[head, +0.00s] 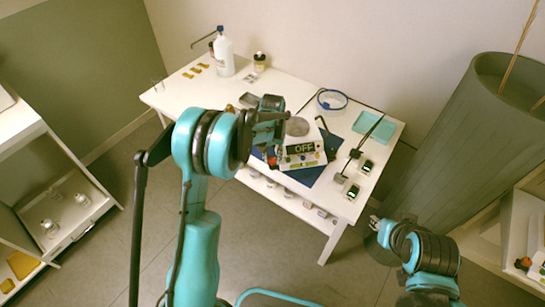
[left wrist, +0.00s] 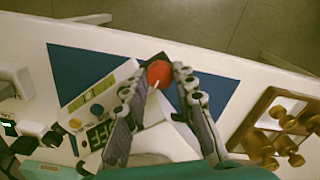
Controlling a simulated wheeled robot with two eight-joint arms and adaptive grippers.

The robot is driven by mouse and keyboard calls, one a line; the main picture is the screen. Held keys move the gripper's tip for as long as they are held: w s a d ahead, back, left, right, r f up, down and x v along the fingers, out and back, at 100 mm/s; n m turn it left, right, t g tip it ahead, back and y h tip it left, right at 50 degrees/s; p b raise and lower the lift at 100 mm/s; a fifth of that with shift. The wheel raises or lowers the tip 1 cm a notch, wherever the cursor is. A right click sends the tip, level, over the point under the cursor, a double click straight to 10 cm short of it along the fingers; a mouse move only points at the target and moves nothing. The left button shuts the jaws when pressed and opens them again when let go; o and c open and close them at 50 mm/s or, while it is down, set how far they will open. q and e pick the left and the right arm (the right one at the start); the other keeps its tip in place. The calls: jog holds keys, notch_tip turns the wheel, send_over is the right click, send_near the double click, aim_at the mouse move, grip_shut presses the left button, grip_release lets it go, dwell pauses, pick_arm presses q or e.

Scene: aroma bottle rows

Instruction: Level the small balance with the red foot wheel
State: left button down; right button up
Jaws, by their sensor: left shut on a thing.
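The small balance (head: 302,157) is white with a round grey pan and stands on the table. Its display reads OFF in the head view. In the left wrist view the balance (left wrist: 98,103) shows its display and a blue and an orange button. The red foot wheel (left wrist: 158,73) is at its corner. My left gripper (left wrist: 158,82) has a finger on each side of the wheel and is shut on it. In the head view my left gripper (head: 272,122) hides part of the balance. My right gripper (head: 375,224) is off the table's right front; its jaws are too small to judge.
A blue mat (head: 310,175) lies under the balance. Two small boxes with green displays (head: 367,166) stand to its right. A wooden tray with brass pieces (left wrist: 244,122) is near the left gripper.

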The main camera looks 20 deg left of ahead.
aim_at(272, 159)
dwell(0.4)
pick_arm(q)
jog(key=c, duration=1.2)
grip_release()
notch_tip(272, 159, up, 12)
